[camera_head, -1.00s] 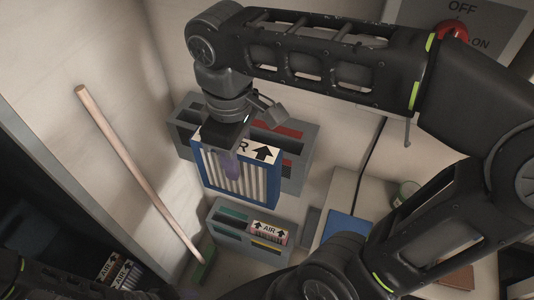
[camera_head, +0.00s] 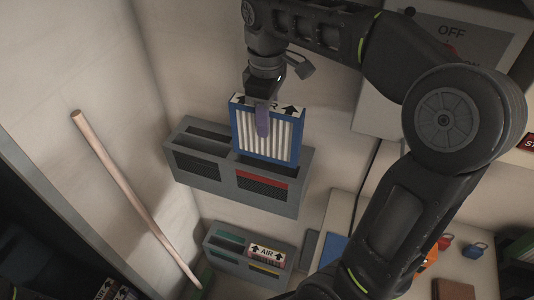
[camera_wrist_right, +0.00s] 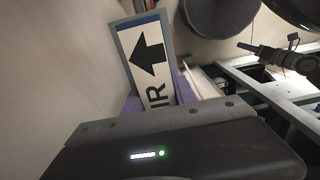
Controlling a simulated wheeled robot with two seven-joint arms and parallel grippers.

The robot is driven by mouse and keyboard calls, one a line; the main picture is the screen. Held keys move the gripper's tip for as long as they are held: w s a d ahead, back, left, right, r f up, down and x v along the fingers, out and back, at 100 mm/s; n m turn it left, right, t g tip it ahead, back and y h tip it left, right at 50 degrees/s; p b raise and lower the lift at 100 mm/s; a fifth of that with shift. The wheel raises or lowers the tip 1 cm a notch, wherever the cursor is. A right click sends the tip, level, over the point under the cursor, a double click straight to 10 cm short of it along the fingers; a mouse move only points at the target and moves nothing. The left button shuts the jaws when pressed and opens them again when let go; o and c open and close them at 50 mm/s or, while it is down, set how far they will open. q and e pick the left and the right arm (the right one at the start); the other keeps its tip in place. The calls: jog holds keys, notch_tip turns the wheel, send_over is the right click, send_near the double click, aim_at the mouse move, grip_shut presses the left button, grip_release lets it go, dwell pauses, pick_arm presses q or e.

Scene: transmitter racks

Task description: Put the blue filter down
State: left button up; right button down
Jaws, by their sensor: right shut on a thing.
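The blue filter (camera_head: 239,133) has a blue frame, white pleats and a white top label with black arrows. It hangs upright in my right gripper (camera_head: 262,120), which is shut on its top edge. One purple finger lies over the pleats. In the right wrist view the filter's arrow label (camera_wrist_right: 150,62) shows beyond the gripper body. The filter's lower edge overlaps the upper grey slotted rack (camera_head: 200,183) in the picture. I cannot tell whether it touches the rack or is inside a slot. My left gripper is not in view.
The upper rack has a red strip (camera_head: 262,178) at its front right. A lower grey rack (camera_head: 225,262) holds a pink-edged AIR filter (camera_head: 266,252). A wooden pole (camera_head: 130,190) leans at the left. A bench with padlocks (camera_head: 478,248) is at the right.

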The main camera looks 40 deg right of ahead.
aim_at(267, 143)
notch_tip(267, 143, down, 7)
jog(key=b, duration=0.6)
jog(key=shift+d+r, duration=0.1)
jog(key=shift+p, duration=0.3)
jog(key=shift+f, duration=0.3)
jog(key=shift+f, duration=2.3)
jog(key=shift+f, duration=0.1)
